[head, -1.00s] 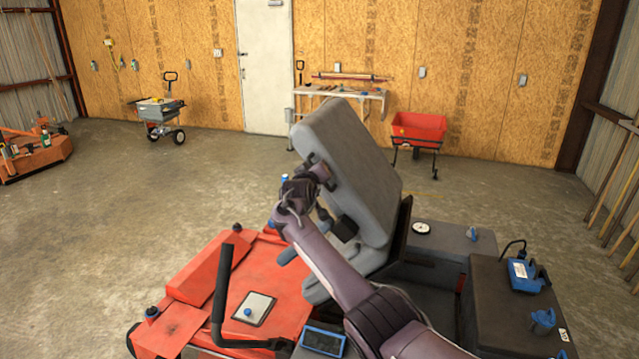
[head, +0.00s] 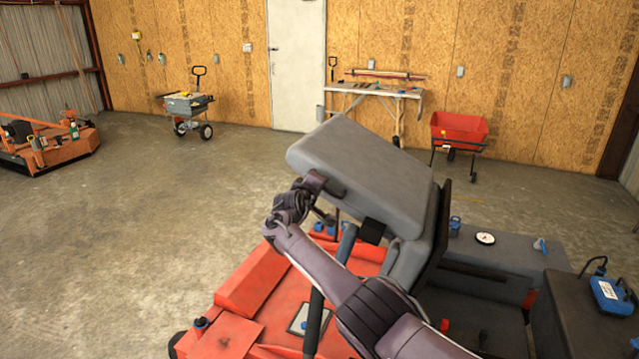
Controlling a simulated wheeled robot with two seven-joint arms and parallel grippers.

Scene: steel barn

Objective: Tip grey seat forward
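The grey seat (head: 355,165) of the red mower leans forward, its back slanting up to the left over the red deck (head: 262,295). A lower grey cushion part (head: 410,262) shows beneath it. My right arm comes in from the bottom right. Its gripper (head: 316,188) is at the seat back's near lower-left edge and appears to touch it. Its fingers are small, dark and partly hidden against the seat, so their opening is unclear. My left gripper is not in view.
A black control lever (head: 318,295) stands close to my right forearm. A grey box with a gauge (head: 485,238) and a dark box with a blue device (head: 612,295) lie right of the seat. Open concrete floor (head: 140,225) lies to the left.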

